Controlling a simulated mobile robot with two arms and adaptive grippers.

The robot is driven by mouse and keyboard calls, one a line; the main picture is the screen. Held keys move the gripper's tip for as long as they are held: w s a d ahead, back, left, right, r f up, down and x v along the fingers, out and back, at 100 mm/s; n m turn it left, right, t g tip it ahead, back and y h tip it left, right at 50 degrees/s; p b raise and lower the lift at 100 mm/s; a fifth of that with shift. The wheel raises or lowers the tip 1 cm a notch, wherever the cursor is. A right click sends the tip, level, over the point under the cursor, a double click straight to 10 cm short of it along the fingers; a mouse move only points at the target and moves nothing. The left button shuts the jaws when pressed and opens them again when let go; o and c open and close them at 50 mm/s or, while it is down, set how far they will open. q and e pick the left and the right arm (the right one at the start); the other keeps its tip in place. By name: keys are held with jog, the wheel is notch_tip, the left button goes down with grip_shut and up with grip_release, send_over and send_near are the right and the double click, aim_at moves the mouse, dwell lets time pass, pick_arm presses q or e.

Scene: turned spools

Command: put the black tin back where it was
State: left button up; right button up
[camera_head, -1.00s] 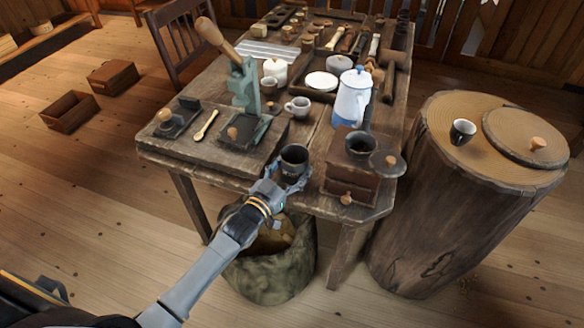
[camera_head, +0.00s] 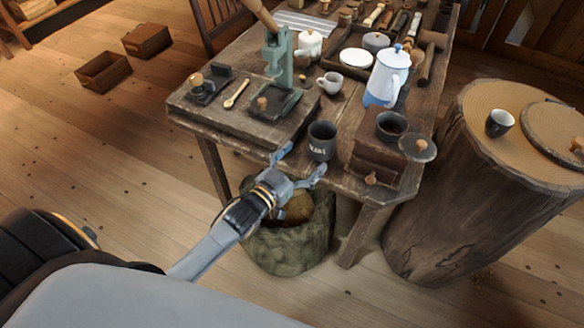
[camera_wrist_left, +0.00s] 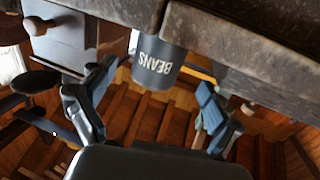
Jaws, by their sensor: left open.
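The black tin (camera_head: 321,141) stands upright near the front edge of the table, between the green lever press and the wooden grinder box. In the left wrist view the open fingers (camera_wrist_left: 152,105) are on either side below the tin. My right gripper is not in view.
The wooden grinder box (camera_head: 380,157) stands close to the tin's right. The green press (camera_head: 279,68) on its board is to the left. A white cup (camera_head: 330,83) and a blue-white pot (camera_head: 387,76) stand behind. A sack (camera_head: 290,245) sits below the table edge.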

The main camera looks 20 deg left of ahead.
pick_arm(q)
jog(key=v, duration=0.6)
jog(key=s+a+f+g+y, duration=0.1)
jog(key=s+f+g, duration=0.15)
jog(key=f, duration=0.75)
jog(key=s+a+f+n+g+y, duration=0.1)
jog(key=s+f+g, duration=0.15)
jog(key=f, duration=0.65)
jog(key=s+a+f+g+y, duration=0.15)
jog(key=s+f, duration=0.25)
jog(key=f, duration=0.6)
jog(key=s+f+g, duration=0.3)
jog(key=s+f, duration=0.3)
jog(key=s, duration=0.4)
jog(key=s+f+g, duration=0.3)
jog(key=s+f, duration=0.4)
jog(key=s, duration=0.3)
jog(key=s+f+g+y, duration=0.1)
jog(key=s+f+g, duration=0.3)
jog(key=s, duration=0.6)
notch_tip(320, 180, down, 2)
jog(key=shift+d+f, duration=0.2)
jog(key=shift+d, duration=0.05)
notch_tip(320, 180, up, 3)
jog(key=p, duration=0.3)
jog(key=shift+r, duration=0.1)
